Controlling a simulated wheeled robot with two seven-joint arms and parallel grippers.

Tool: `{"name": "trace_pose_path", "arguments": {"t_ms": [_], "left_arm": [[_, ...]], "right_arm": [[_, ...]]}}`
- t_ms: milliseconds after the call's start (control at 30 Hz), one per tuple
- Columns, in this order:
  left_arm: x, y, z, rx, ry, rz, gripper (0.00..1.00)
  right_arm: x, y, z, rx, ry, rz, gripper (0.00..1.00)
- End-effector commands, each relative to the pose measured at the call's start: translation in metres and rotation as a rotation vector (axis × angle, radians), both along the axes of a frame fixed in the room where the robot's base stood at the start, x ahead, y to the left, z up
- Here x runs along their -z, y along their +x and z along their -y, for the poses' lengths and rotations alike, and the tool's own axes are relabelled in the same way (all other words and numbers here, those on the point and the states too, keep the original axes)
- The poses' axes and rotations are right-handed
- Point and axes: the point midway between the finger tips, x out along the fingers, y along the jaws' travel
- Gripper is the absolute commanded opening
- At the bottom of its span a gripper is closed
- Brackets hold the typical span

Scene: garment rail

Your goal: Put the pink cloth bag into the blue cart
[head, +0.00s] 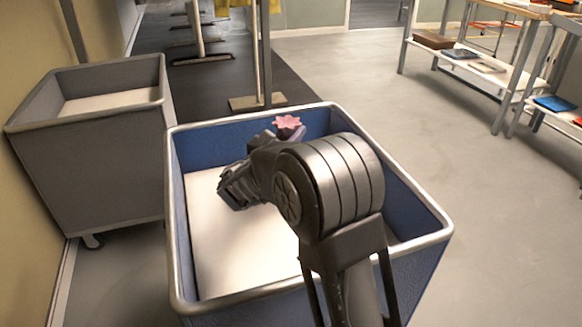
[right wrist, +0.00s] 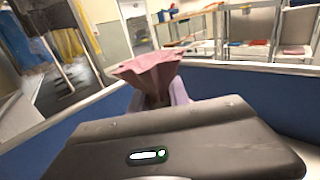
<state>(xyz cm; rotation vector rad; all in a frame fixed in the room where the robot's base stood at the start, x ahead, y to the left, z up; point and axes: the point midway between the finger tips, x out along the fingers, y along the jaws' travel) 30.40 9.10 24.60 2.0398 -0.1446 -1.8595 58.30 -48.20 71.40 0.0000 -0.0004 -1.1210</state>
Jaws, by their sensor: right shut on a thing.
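The pink cloth bag (head: 288,121) shows in the head view as a small gathered pink top near the far wall of the blue cart. In the right wrist view the bag (right wrist: 148,72) flares out above its pinched neck. My right gripper (right wrist: 158,97) is shut on that neck, with a greyish finger on each side. In the head view my right arm reaches over the blue cart (head: 213,146), and the gripper (head: 292,134) is mostly hidden behind my arm. The lower part of the bag is hidden. My left gripper is not in view.
The blue cart has a pale, bare floor where it shows. A grey cart (head: 110,160) stands to its left. A rail post on a base (head: 258,102) stands just behind. Shelves with folded items (head: 480,65) are at the right. Open floor lies between the shelves and the cart.

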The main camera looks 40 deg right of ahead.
Motion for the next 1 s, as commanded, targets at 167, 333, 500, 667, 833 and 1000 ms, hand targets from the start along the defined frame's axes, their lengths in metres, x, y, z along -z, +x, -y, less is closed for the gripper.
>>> {"name": "trace_pose_path", "arguments": {"t_ms": [167, 333, 500, 667, 833, 1000], "left_arm": [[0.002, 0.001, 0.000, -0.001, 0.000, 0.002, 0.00], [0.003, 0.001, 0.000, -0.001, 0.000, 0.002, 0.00], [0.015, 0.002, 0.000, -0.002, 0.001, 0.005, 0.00], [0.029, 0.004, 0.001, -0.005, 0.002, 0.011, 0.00], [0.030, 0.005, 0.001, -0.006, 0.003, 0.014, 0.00], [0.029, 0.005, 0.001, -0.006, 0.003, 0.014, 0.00]], "right_arm": [[0.004, 0.000, 0.000, 0.000, -0.002, 0.003, 0.00], [0.005, 0.000, 0.000, 0.000, -0.001, 0.003, 0.00], [0.024, 0.000, 0.000, 0.001, -0.002, 0.000, 0.00], [0.050, 0.000, 0.001, 0.001, -0.002, 0.001, 0.00], [0.055, 0.000, 0.000, 0.001, -0.002, 0.003, 0.00], [0.054, 0.000, 0.000, 0.001, -0.001, 0.003, 0.00]]}}
